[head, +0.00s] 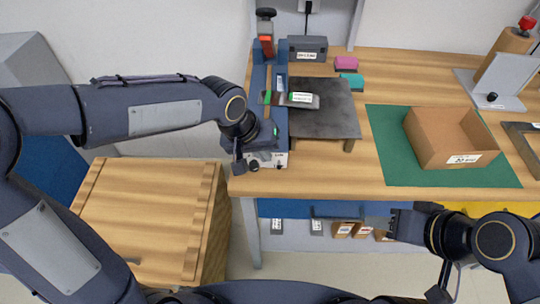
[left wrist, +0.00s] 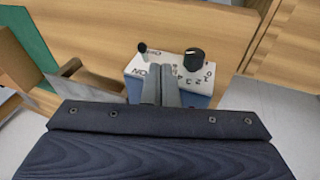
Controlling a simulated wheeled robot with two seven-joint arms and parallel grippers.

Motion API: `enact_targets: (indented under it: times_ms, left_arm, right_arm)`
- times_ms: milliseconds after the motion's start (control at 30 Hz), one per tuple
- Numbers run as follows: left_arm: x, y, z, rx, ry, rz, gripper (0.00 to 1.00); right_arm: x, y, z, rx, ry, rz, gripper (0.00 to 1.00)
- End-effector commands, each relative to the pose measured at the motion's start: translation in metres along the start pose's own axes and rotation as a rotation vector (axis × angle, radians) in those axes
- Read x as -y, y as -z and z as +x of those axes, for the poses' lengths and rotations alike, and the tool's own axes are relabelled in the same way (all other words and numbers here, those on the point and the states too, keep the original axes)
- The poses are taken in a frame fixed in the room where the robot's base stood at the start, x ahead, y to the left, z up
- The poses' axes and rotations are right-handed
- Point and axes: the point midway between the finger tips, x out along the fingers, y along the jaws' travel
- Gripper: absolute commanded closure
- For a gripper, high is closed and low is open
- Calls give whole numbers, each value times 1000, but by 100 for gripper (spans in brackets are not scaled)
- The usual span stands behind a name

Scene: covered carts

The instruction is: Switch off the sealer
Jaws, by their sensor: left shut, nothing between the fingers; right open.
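The sealer (head: 281,120) is a long blue device with a red and black handle at its far end, standing at the left end of the wooden table. Its white front panel (left wrist: 136,66) shows in the left wrist view, with a small black switch lever (left wrist: 143,47) and a larger black dial (left wrist: 194,58). The lever's setting is hard to tell. My left gripper (head: 250,165) is at the sealer's front end; its shut, empty fingers (left wrist: 160,80) are in front of the panel, between lever and dial in the picture. Contact cannot be told. My right gripper (head: 394,225) is open and empty, before the table's front edge.
A dark plate (head: 322,115) stands right of the sealer, with a silver packet (head: 303,100) between them. A cardboard box (head: 455,140) sits on a green mat (head: 395,160). A wooden cabinet (head: 145,220) stands at lower left. Small boxes lie on a shelf below.

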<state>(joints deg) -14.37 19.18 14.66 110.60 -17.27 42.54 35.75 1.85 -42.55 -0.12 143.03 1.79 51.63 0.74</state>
Motion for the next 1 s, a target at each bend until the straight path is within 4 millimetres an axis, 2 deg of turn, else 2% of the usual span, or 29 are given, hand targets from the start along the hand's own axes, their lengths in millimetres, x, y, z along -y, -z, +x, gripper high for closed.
enact_targets:
  times_ms: [200, 600, 1000]
  left_arm:
    - [-12, -6, 12, 1, 2, 1, 100]
    - [-13, -6, 14, -1, 1, 0, 100]
    - [-12, -10, 16, -64, 1, 20, 100]
  right_arm:
    - [1, 1, -2, 0, 0, 0, 55]
    - [0, 0, -1, 0, 0, 0, 55]
    - [-8, -9, 18, 0, 0, 0, 55]
